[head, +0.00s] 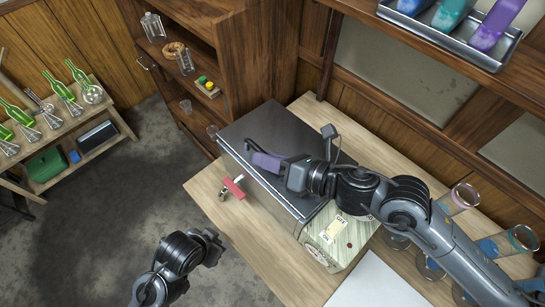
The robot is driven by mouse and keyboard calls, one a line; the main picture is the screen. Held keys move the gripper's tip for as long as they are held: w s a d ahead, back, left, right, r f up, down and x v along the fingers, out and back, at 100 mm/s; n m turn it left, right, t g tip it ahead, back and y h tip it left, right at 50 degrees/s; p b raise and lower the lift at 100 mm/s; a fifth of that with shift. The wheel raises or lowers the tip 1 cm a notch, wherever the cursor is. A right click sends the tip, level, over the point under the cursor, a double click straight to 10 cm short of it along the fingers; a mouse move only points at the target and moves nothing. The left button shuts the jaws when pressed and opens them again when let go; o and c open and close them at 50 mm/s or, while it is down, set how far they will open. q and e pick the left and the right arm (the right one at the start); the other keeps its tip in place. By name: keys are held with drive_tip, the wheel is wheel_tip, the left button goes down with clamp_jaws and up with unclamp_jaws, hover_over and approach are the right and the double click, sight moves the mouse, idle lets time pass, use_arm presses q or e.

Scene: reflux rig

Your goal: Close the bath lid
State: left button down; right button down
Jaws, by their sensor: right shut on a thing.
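The bath (330,237) is a pale box with a control panel on the wooden bench. Its dark, flat lid (262,122) lies across the top and looks level or nearly so; I cannot tell whether a gap is left under it. My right gripper (281,168) reaches over the lid from the right and is shut on a purple grip piece (264,161), seemingly the lid's handle. The arm hides part of the lid and bath. My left gripper (212,246) is off the bench's front left edge, apart from the bath; its jaw opening is unclear.
A red object (234,188) lies on the bench (205,187) left of the bath. Glassware (463,197) stands at the right, near my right arm. A white sheet (375,285) lies in front. A metal tray (450,32) sits above. A shelf with green bottles (80,78) is far left.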

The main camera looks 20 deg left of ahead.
drive_tip(key=shift+s+a+f+n+b, duration=0.15)
drive_tip(key=shift+f+n+b, duration=0.25)
drive_tip(key=shift+f+b, duration=0.45)
drive_tip(key=shift+f, duration=0.1)
drive_tip(key=c, duration=1.4)
unclamp_jaws()
